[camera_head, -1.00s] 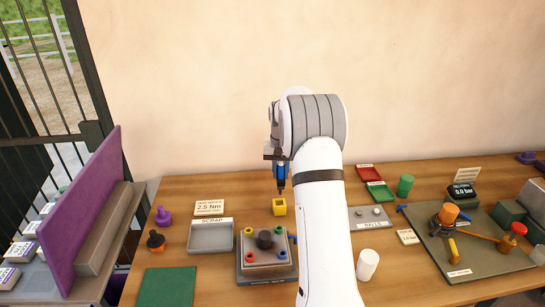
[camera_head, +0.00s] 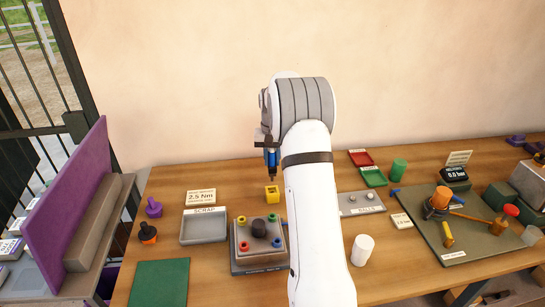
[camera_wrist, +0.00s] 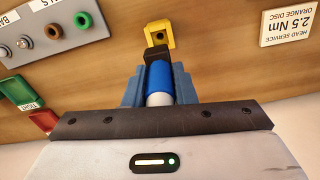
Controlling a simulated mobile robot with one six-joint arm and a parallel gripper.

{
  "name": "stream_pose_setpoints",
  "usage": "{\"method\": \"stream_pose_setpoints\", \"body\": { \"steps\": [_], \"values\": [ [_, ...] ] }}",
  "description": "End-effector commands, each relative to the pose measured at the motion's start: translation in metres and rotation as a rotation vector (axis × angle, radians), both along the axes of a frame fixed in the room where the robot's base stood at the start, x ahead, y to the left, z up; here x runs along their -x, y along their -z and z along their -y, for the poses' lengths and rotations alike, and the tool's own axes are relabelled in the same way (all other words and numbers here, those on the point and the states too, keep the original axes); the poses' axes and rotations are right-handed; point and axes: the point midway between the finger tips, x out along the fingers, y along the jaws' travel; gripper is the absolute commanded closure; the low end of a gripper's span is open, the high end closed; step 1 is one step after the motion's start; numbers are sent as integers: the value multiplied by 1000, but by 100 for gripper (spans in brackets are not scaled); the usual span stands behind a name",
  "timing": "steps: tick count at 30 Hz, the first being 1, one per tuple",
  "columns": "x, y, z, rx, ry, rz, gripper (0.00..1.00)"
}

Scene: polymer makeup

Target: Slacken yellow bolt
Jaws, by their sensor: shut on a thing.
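A block with a dark base (camera_head: 258,262) carries several coloured bolts around a black knob (camera_head: 258,227). The yellow bolt (camera_head: 241,220) is at its back left, the green bolt (camera_head: 272,217) at back right, the red bolt (camera_head: 244,247) at front left and the blue bolt (camera_head: 277,243) at front right. My gripper (camera_head: 271,156) is shut on a blue driver tool (camera_wrist: 160,82), behind the block. The tool's dark tip points down just above a small yellow square holder (camera_head: 271,195), which also shows in the wrist view (camera_wrist: 159,34).
A scrap tray (camera_head: 204,228) lies left of the block, with a green mat (camera_head: 159,284) in front. A white cylinder (camera_head: 362,250) stands to the right. Red (camera_head: 362,158) and green (camera_head: 374,177) trays lie at the back. A board with a fixture (camera_head: 470,252) is far right.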

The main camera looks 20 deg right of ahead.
Motion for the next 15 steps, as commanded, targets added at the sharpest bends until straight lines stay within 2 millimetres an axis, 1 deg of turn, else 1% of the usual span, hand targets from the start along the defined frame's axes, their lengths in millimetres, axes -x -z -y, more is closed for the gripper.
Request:
{"method": "stream_pose_setpoints", "body": {
  "steps": [1, 9, 15],
  "values": [
    [0, 7, 0, 0, 0, 0, 100],
    [0, 34, 0, 0, 0, 0, 100],
    [0, 43, 0, 0, 0, 0, 100]
  ]
}}
